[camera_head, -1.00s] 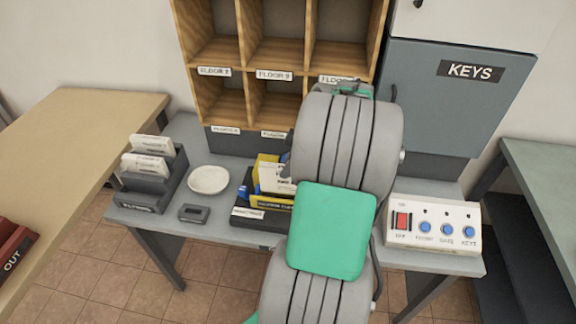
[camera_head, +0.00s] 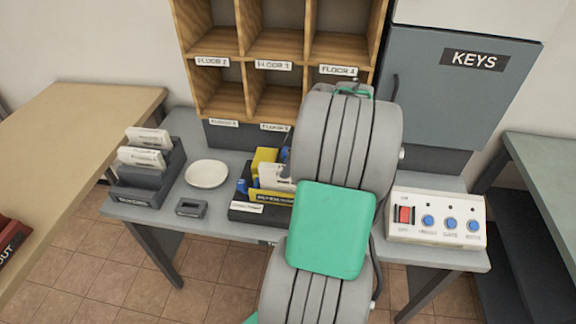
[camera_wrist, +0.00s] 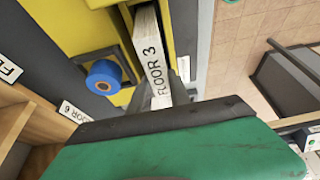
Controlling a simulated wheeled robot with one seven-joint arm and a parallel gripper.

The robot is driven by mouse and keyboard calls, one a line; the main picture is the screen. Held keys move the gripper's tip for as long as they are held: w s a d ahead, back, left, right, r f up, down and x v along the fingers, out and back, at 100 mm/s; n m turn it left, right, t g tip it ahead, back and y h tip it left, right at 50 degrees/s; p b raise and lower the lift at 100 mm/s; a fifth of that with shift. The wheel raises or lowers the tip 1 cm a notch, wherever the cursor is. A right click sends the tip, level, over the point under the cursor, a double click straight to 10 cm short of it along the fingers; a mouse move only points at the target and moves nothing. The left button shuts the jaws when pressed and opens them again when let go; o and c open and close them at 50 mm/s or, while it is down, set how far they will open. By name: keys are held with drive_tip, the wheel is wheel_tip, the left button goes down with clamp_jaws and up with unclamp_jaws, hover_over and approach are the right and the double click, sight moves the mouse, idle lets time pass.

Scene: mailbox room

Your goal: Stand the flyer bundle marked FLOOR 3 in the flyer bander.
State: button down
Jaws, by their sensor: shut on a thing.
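The flyer bundle marked FLOOR 3 (camera_wrist: 152,62) is a white block, seen in the wrist view between yellow parts of the flyer bander (camera_wrist: 70,22). A blue knob (camera_wrist: 103,77) sits on the bander beside it. My gripper (camera_wrist: 163,92) is shut on the bundle's near end; its fingers are mostly hidden by my wrist. In the head view the bander (camera_head: 265,197) is yellow and black on the grey table, with the white bundle (camera_head: 275,177) at it. My arm hides my gripper there. I cannot tell whether the bundle rests on the bander's floor.
Left of the bander are a white dish (camera_head: 206,174), a small dark box (camera_head: 191,208) and a dark rack (camera_head: 150,190) holding white bundles. A switch panel (camera_head: 437,219) stands at the right. Wooden pigeonholes (camera_head: 278,45) and a grey KEYS cabinet (camera_head: 445,100) rise behind.

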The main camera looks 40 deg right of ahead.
wheel_tip(320, 180, down, 3)
drive_tip(key=shift+r+b, duration=0.15)
drive_tip(key=shift+b, duration=1.1)
drive_tip(key=c, duration=1.1)
unclamp_jaws()
wheel_tip(320, 180, up, 7)
drive_tip(key=p, duration=0.5)
drive_tip(key=shift+r, duration=0.15)
